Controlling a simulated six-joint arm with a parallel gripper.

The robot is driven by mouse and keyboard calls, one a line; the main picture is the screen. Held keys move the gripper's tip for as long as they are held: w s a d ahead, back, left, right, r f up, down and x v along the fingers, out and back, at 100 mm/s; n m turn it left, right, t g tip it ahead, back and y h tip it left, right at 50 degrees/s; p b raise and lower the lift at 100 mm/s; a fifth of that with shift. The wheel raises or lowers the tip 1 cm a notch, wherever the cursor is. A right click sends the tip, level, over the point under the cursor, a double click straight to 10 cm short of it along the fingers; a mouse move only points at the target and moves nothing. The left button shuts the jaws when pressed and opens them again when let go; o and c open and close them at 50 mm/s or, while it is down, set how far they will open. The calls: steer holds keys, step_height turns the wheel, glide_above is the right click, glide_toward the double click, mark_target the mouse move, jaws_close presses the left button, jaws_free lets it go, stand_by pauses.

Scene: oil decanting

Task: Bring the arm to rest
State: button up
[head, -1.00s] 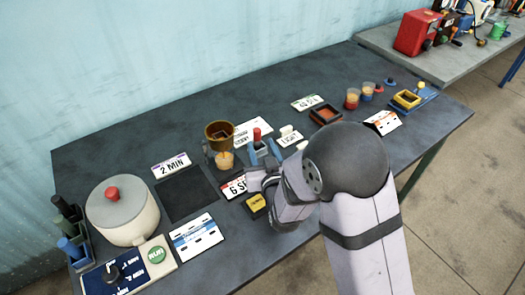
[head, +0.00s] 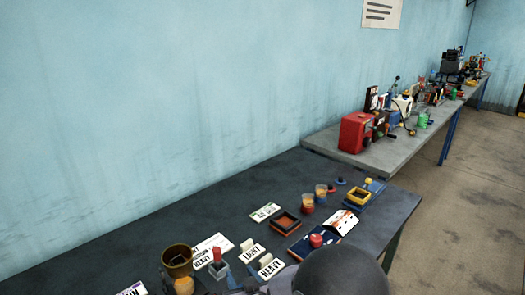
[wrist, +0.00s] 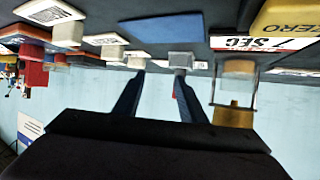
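In the wrist view, which shows the bench upside down, my gripper (wrist: 160,92) has its two dark blue fingers apart with nothing held between them. Beyond the fingers is a grey block (wrist: 181,60); a bit of red shows beside the right finger. A clear beaker with amber liquid (wrist: 235,98) stands to the right, apart from the fingers. The red-topped grey block (head: 218,268) and the brass pot (head: 177,260) are left of the arm.
A second bench with a red machine (head: 357,132) stands behind. Bare bench lies towards the wall.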

steer(key=s+d+g, duration=0.1)
steer(key=d, duration=0.1)
steer(key=s+d+f+m+g+h, duration=0.1)
steer(key=s+d, duration=0.1)
steer(key=d, duration=0.1)
steer(key=s+d+g+h+p, duration=0.1)
steer(key=d, duration=0.2)
steer(key=shift+s+d+f+g, duration=0.15)
steer(key=shift+d+g, duration=0.1)
steer(key=shift+g, duration=0.15)
steer(key=s+d+g, duration=0.1)
steer(key=s+d, duration=0.1)
steer(key=s+d+m+g+h+p, duration=0.1)
steer(key=s+d, duration=0.1)
steer(key=s, duration=0.1)
steer(key=shift+d+f+g, duration=0.1)
steer(key=shift+d+g, duration=0.3)
steer(key=s+d+r+m+g+h+p, duration=0.1)
steer(key=s+d+g, duration=0.4)
steer(key=s, duration=0.9)
steer(key=d+r, duration=0.1)
steer(key=d, duration=0.2)
steer(key=shift+s+r+m+g, duration=0.15)
steer(key=shift+s+m+g, duration=0.15)
steer(key=shift+s+m, duration=0.1)
